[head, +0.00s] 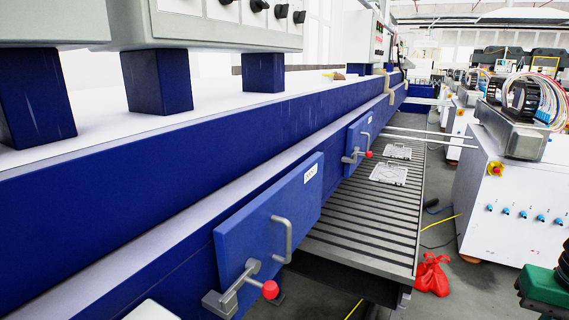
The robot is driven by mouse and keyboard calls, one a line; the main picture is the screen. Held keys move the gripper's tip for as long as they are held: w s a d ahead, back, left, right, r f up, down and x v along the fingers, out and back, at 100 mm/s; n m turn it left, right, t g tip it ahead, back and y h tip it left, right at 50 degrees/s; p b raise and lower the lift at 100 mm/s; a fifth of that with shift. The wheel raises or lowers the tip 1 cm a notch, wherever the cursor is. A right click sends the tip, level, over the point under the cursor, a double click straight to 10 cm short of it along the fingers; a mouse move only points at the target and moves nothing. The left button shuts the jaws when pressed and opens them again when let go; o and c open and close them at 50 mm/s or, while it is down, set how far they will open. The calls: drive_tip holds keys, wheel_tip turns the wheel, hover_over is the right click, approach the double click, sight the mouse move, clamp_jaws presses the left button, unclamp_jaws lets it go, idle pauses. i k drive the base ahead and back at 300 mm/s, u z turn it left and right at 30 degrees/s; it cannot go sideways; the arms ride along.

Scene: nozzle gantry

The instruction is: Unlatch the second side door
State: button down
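Two blue side doors sit on the long blue machine side. The near door (255,220) has a small white label, a grey loop handle (287,240) and a grey latch lever (238,282) with a red knob (270,290) at its lower edge. The farther door (357,138) has the same kind of handle and a latch with a red knob (369,154). Both doors look closed against the machine. The frame does not show which is counted as second, and fine latch positions are hard to judge.
A slatted metal bed (355,220) runs beside the doors, with two pale grid pieces (388,174) on it. A red bag (432,274) lies on the floor. White cabinets (510,200) stand at right, with a floor aisle between. A green object (545,288) is at lower right.

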sight(368, 154)
drive_tip(key=k, duration=1.35)
drive_tip(key=z, duration=0.25)
drive_tip(key=i, duration=0.6)
drive_tip(key=z, duration=0.85)
drive_tip(key=i, duration=2.35)
drive_tip(key=u, duration=0.6)
drive_tip(key=i, duration=0.55)
drive_tip(key=u, duration=0.3)
